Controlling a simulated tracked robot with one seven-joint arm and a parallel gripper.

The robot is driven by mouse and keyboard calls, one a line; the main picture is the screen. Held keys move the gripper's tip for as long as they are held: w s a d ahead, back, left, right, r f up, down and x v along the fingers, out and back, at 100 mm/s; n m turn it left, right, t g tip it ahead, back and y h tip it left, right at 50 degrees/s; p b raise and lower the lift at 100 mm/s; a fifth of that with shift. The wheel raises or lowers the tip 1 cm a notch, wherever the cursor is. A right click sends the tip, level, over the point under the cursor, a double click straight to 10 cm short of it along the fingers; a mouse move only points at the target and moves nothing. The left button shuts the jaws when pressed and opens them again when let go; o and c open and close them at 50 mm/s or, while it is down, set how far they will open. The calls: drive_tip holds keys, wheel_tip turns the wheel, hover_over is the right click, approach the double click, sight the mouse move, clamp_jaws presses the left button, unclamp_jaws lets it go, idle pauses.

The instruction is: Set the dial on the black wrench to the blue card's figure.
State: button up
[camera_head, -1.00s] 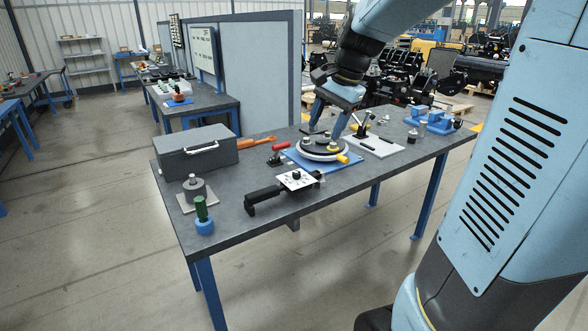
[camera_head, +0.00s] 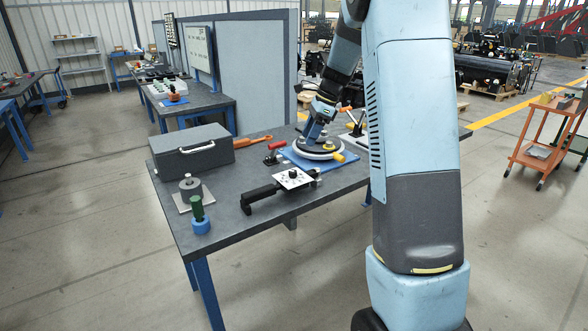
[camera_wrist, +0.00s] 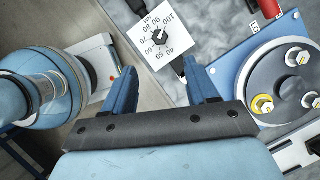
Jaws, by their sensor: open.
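The black wrench (camera_head: 260,196) lies along the front of the grey table. It bears a square white dial plate (camera_head: 293,179) with a dark central knob. In the wrist view the dial plate (camera_wrist: 147,48) shows black figures from about 40 to 100 around the knob (camera_wrist: 159,37); I cannot tell the knob's exact setting. My gripper (camera_wrist: 161,80) is open and empty, its two blue fingers apart, with the dial beyond the fingertips. In the head view my gripper (camera_head: 308,137) is above the table, behind the dial. I cannot make out a blue card with a figure.
A grey toolbox (camera_head: 190,151), a weight on a plate (camera_head: 190,187) and a green-handled tool (camera_head: 197,209) are left. An orange cart (camera_head: 540,145) stands far right.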

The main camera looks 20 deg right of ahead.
sight(293, 171)
drive_tip(key=x, duration=1.3)
drive_tip(key=shift+d, duration=0.1)
drive_tip(key=shift+c, duration=0.3)
